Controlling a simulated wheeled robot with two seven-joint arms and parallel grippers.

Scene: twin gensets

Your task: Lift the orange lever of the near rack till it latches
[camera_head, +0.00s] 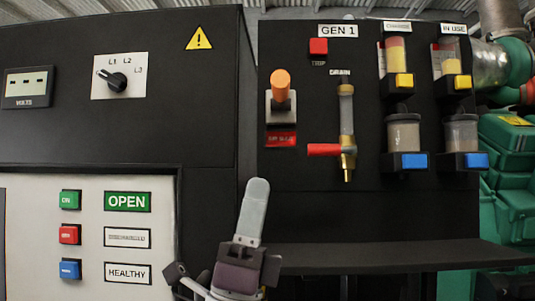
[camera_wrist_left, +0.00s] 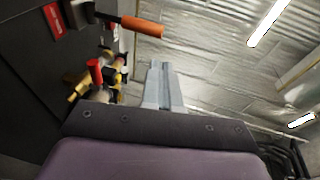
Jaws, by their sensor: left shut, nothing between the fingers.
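The orange lever (camera_head: 280,84) is on the black GEN 1 panel, on a pale mount (camera_head: 281,106) above a small red label. In the left wrist view the orange lever (camera_wrist_left: 142,26) sticks out from the panel. I cannot tell whether it is latched. My left gripper (camera_head: 254,207) is below the lever and a little to its left in the head view, apart from it. Its grey fingers are shut with nothing between them, and they also show in the left wrist view (camera_wrist_left: 163,88). My right gripper is in neither view.
The red drain handle (camera_head: 324,150) sticks out right of the gripper. A dark ledge (camera_head: 400,256) runs below the panel. Yellow and blue tabbed filter bowls are to the right. A cabinet with a white button panel (camera_head: 90,190) stands left. Open space lies before the panel.

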